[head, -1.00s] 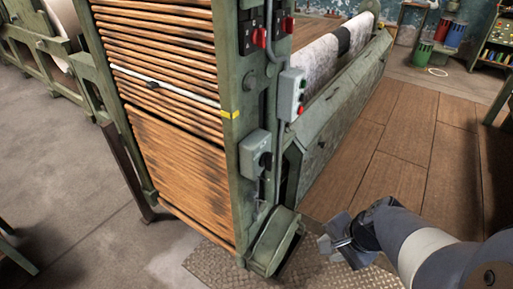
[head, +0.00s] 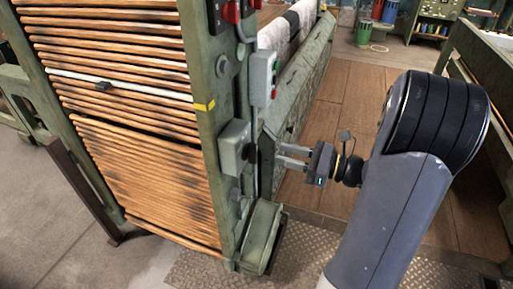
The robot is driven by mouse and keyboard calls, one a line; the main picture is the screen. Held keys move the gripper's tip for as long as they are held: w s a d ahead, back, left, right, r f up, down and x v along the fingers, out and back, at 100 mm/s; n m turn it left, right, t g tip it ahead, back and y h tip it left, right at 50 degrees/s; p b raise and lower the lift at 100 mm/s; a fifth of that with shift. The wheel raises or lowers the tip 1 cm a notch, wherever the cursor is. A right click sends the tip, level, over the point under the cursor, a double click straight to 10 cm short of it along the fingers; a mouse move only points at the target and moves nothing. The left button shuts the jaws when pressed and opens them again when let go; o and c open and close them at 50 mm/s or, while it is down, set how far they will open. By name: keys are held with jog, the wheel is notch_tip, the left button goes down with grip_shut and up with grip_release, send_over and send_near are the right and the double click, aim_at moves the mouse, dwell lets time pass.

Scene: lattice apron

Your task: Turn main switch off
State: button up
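A grey-green switch box (head: 234,147) is mounted on the green upright of the loom-like machine. A dark knob (head: 252,153) shows at its right side, seen edge-on, so its setting cannot be read. Red handles (head: 232,11) on dark plates sit higher on the same upright, partly cut off by the top edge. No label shows which one is the main switch. My gripper (head: 279,155) is right of the grey-green box, its two fingers apart and pointing left toward the knob. Nothing is between them. A small gap seems to separate the fingertips from the knob.
A push-button box (head: 264,78) with green and red buttons hangs above my gripper. A cable runs down the upright. A green foot housing (head: 262,238) stands below on a metal tread plate (head: 310,262). The plank floor (head: 340,100) to the right is open.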

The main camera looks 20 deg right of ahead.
aim_at(251, 153)
jog(key=x, duration=0.8)
grip_shut()
